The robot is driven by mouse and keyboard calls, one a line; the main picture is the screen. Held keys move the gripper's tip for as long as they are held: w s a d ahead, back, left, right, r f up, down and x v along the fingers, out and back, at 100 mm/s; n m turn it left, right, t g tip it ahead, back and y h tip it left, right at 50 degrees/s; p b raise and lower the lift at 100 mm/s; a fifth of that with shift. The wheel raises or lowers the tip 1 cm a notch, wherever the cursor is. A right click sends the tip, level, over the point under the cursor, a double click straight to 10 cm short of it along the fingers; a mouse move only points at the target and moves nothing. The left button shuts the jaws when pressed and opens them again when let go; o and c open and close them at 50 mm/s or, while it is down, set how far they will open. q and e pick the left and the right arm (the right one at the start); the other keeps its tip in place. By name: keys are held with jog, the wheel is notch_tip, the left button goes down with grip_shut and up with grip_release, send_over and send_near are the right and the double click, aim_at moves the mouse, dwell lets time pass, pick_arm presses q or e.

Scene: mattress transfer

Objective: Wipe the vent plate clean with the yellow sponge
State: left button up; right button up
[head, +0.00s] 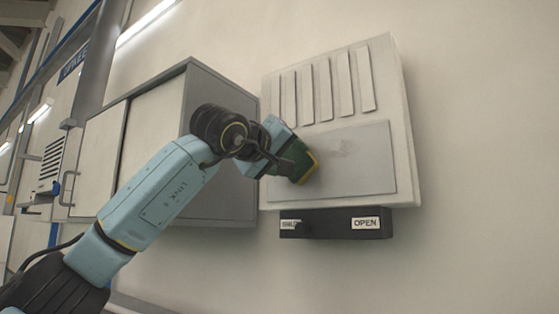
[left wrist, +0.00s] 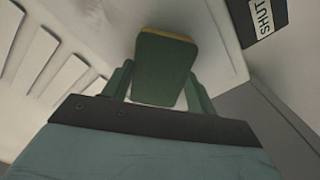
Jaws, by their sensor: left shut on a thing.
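The vent plate (head: 360,158) is a grey rectangular panel on the front of a white wall box, below a row of upright slats. My left gripper (head: 295,165) is at the plate's left part, shut on the sponge (head: 312,167). Only a yellow edge and some green of the sponge show in the head view. In the left wrist view the sponge (left wrist: 165,68) shows a green face with a yellow rim, between the green fingers. I cannot tell for certain whether it touches the plate. My right gripper is not in view.
A dark bar with SHUT and OPEN labels (head: 365,223) and a small knob is under the box. A grey cabinet (head: 150,150) stands close on the left, behind my left arm. The wall right of the box is clear.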

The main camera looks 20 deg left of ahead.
pick_arm(q)
jog(key=shift+s+d+f, duration=0.1)
jog(key=shift+s+d, duration=0.2)
jog(key=shift+d, duration=1.9)
jog(key=shift+s+d+r, duration=0.1)
jog(key=shift+s+d, duration=0.15)
jog(key=shift+d, duration=1.9)
jog(key=shift+s+d+f, duration=0.1)
jog(key=shift+s+d, duration=0.2)
jog(key=shift+d, duration=1.9)
jog(key=shift+w+a, duration=0.2)
jog(key=shift+a, duration=1.1)
jog(key=shift+w+a, duration=0.15)
jog(key=shift+a, duration=1.1)
jog(key=w+a, duration=0.1)
jog(key=a, duration=0.9)
jog(key=shift+w, duration=0.2)
jog(key=s+b, duration=0.1)
jog(key=s, duration=0.3)
jog(key=s+b, duration=0.1)
jog(key=shift+s+a+b, duration=0.3)
jog(key=shift+s+a, duration=0.1)
jog(key=shift+s, duration=0.1)
